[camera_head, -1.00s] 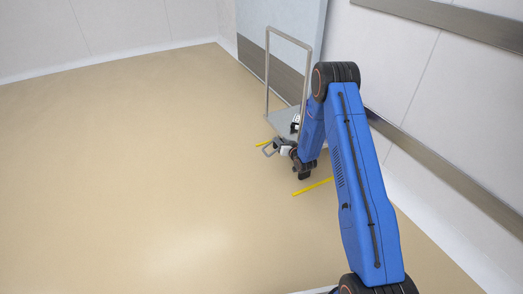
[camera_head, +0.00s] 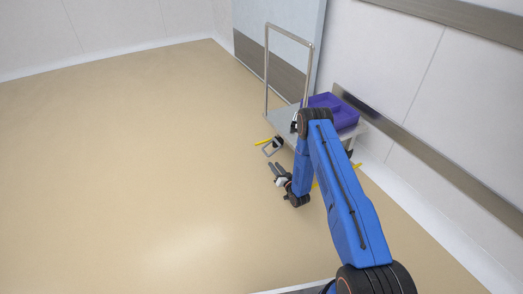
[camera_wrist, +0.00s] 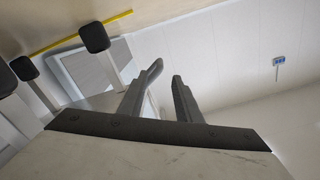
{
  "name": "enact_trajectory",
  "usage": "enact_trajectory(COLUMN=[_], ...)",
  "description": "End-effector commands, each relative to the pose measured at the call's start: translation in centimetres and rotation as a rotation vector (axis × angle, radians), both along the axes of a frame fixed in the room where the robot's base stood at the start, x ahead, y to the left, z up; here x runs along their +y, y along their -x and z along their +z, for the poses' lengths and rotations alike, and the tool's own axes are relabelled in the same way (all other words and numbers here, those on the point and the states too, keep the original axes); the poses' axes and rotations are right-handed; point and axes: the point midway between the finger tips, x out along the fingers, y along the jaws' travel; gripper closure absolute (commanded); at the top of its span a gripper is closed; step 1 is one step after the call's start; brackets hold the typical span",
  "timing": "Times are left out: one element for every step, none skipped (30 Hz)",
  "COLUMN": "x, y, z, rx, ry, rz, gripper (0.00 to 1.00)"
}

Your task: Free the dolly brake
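The dolly (camera_head: 279,120) is a grey platform with a tall metal tube handle (camera_head: 290,36), standing by the door. A small metal loop with a dark part (camera_head: 272,146), possibly the brake pedal, sticks out at its near-left end, just above the floor. My gripper (camera_head: 272,167) is below and in front of the loop, apart from it, with fingers pointing up-left. In the wrist view its two grey fingers (camera_wrist: 166,72) are spread with an empty gap. That view is tilted; whether the brake is set cannot be told.
A purple crate (camera_head: 347,119) rests on the dolly, partly behind my arm. Yellow floor marking (camera_head: 264,141) lies around the dolly. The wrist view also shows unclear grey bars with dark ends (camera_wrist: 94,37). A wall with a rail (camera_head: 400,130) bounds the right; the left floor is open.

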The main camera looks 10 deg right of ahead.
Motion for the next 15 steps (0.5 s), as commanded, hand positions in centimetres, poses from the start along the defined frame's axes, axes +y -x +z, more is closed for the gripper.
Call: enact_trajectory(x=[0.2, 0.4, 0.6, 0.8, 0.9, 1.1, 1.3, 1.4, 1.7, 1.8, 2.0, 2.2, 2.4, 2.6, 2.8], y=[-0.6, -1.0, -1.5, -2.0, -2.5, -3.2, -3.7, -4.2, -4.9, -5.4, -5.9, -6.6, -7.0, -7.5, -8.2], z=[0.1, 0.1, 0.1, 0.1, 0.1, 0.1, 0.1, 0.1, 0.1, 0.1, 0.1, 0.1, 0.0, 0.1, 0.1], rx=[-0.002, -0.003, -0.002, -0.002, -0.002, -0.002, -0.002, -0.002, -0.003, -0.002, -0.002, -0.002, -0.001, -0.002, -0.002], ry=[0.000, 0.000, 0.000, 0.000, 0.000, 0.001, 0.001, 0.001, 0.000, 0.000, 0.000, 0.000, 0.001, 0.001, 0.001], rz=[0.001, 0.001, 0.002, 0.002, 0.002, 0.001, 0.001, 0.001, 0.001, 0.001, 0.001, 0.001, 0.002, 0.001, 0.001], gripper=[0.69, 0.69, 0.69, 0.69, 0.69, 0.69, 0.69, 0.69, 0.69, 0.69, 0.69, 0.69, 0.69, 0.69, 0.69])
